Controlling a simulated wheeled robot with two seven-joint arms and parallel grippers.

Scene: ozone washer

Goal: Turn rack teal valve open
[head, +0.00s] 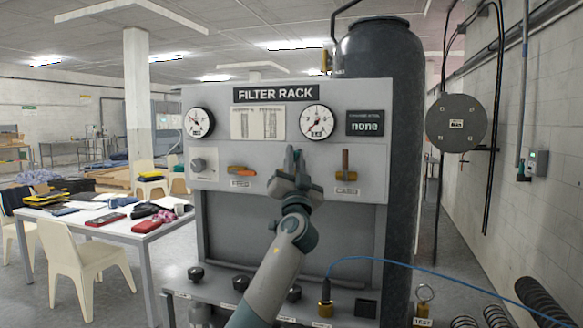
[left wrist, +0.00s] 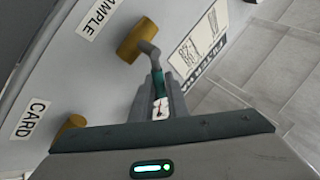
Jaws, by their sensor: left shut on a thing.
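The grey filter rack (head: 225,212) stands ahead. My left gripper (head: 293,160) is raised in front of its panel, between an orange-handled valve (head: 242,171) on the left and an upright brown-handled valve (head: 345,165) on the right. In the left wrist view my left gripper (left wrist: 160,98) is shut on the teal handle (left wrist: 158,82) of a valve. A grey bent stem joins this handle to a brass body (left wrist: 136,42) beside the SAMPLE label. In the head view my gripper hides most of this valve. My right gripper is not seen.
Two dials (head: 317,121) and a screen reading "none" (head: 365,123) sit above the valves. A dark tank (head: 402,80) stands behind the rack. A blue hose (head: 430,272) crosses low at right. A cluttered white table (head: 150,236) and a chair (head: 80,262) stand left.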

